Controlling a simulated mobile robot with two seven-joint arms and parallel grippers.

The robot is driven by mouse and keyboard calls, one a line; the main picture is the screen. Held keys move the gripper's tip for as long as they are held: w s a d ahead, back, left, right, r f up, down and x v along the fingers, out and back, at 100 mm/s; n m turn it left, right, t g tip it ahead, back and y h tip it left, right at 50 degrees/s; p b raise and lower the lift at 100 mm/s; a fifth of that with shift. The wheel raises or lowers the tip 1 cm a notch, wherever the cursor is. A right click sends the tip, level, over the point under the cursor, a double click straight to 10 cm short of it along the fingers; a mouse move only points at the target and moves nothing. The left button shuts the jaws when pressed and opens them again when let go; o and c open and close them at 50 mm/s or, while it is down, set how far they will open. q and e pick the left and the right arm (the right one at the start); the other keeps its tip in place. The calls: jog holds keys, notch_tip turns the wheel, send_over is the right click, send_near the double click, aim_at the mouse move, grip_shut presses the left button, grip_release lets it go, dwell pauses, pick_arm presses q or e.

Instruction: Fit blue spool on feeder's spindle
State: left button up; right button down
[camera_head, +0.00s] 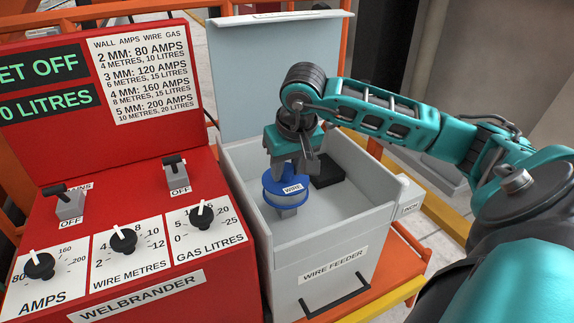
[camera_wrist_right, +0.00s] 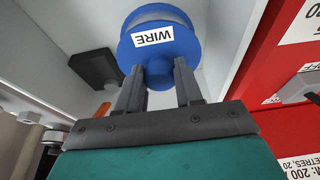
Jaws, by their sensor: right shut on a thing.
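The blue spool (camera_head: 284,191), with a white WIRE label, is inside the open wire feeder (camera_head: 335,235). It also shows in the right wrist view (camera_wrist_right: 165,58). My right gripper (camera_head: 293,170) comes down from above and is shut on the spool's narrow blue top part, between the fingers in the wrist view (camera_wrist_right: 160,78). My left gripper is not in view.
The feeder's raised lid (camera_head: 265,75) stands behind, and its walls surround the spool. A black block (camera_head: 325,171) sits inside, right of the spool. The red welder panel (camera_head: 130,215), with knobs and switches, is close on the left. The feeder's front floor is clear.

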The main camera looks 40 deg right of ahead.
aim_at(287, 180)
pick_arm(q)
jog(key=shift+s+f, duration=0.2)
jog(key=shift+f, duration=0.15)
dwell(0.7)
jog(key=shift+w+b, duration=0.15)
jog(key=shift+b, duration=0.2)
dwell(0.4)
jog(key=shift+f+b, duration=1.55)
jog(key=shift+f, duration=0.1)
pick_arm(e)
jog(key=shift+f, duration=1.6)
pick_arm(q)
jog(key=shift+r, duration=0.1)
pick_arm(e)
jog(key=c, duration=0.7)
grip_release()
jog(key=shift+o, duration=0.2)
jog(key=shift+r, duration=0.1)
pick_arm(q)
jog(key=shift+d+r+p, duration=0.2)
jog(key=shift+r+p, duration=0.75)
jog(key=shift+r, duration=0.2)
pick_arm(e)
jog(key=v, duration=1.2)
jog(key=shift+s+r, duration=0.2)
jog(key=shift+r, duration=0.15)
